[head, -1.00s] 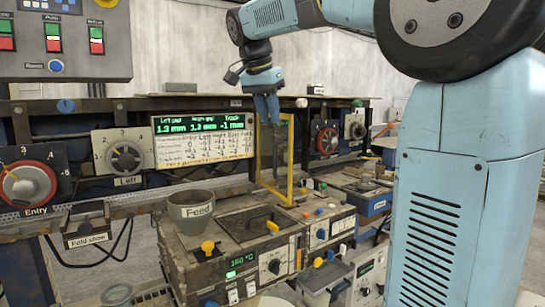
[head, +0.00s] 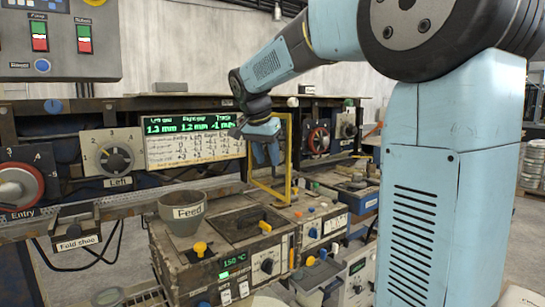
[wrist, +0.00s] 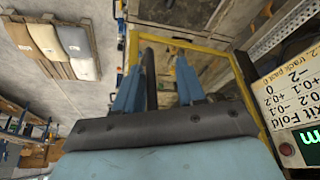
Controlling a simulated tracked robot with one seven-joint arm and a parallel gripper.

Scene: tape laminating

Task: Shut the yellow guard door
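The yellow guard door (head: 288,155) is an open yellow frame standing upright behind the oven-like box. Its lower bar slants towards the viewer, so it looks swung out from the back panel. In the wrist view its yellow frame (wrist: 243,88) runs along the top and down the right. My gripper (head: 266,160) points down at the upper part of the frame and hides part of it. In the wrist view my gripper (wrist: 157,65) has its two blue fingers apart, with a dark bar showing between them. I cannot tell whether a finger touches the frame.
The display board (head: 195,143) stands close left of the gripper. The feed cup (head: 182,213) and a worn control box (head: 215,265) with knobs and a black handle stand in front. Entry and left dials (head: 113,157) line the panel at left.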

